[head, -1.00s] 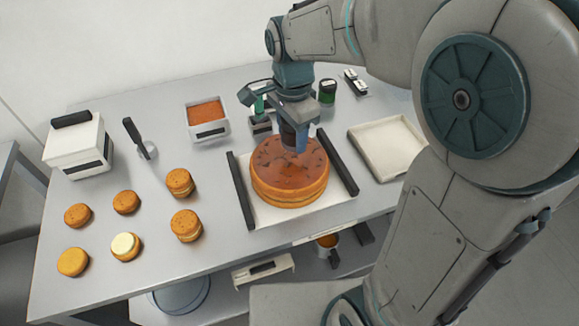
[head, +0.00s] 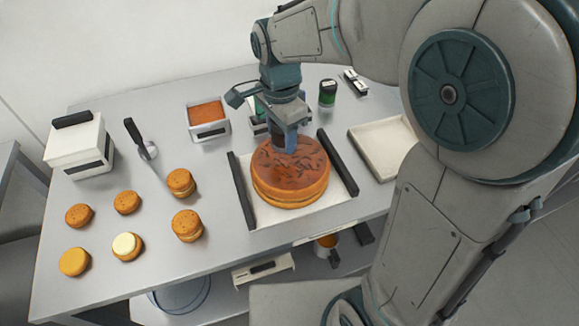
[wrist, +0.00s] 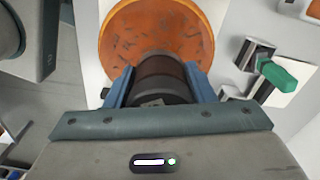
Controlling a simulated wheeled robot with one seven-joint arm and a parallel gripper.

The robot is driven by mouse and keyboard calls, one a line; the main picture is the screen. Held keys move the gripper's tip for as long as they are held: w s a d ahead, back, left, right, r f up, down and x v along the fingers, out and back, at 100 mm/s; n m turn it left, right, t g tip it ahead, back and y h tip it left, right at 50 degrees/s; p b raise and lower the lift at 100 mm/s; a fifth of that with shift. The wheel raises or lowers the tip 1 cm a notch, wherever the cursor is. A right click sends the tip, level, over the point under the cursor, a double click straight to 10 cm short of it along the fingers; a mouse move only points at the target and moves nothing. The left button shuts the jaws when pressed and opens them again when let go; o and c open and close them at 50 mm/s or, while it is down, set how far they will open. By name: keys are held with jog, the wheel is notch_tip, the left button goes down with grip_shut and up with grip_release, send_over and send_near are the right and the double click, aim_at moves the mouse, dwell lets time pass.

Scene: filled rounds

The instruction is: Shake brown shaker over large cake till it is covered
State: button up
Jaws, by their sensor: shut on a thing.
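The large cake (head: 292,178) is a round, layered orange-brown cake on a white tray (head: 261,217) with black side handles. Dark flecks lie scattered over its top, with bare patches between them. My gripper (head: 284,140) is above the back part of the cake. It is shut on the brown shaker (wrist: 160,75), a dark cylinder between the two blue fingers in the wrist view. The cake (wrist: 120,40) shows beyond the shaker there. In the head view the shaker is mostly hidden behind my gripper. I cannot tell its exact tilt.
A green-topped shaker (head: 327,93) stands behind the cake. An empty white tray (head: 384,147) is at right. A container of orange filling (head: 207,119), a white box (head: 79,146) and several small cakes (head: 187,225) are at left.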

jog(key=d, duration=0.3)
jog(key=shift+a, duration=1.6)
jog(key=shift+r+p, duration=2.05)
jog(key=shift+r, duration=0.45)
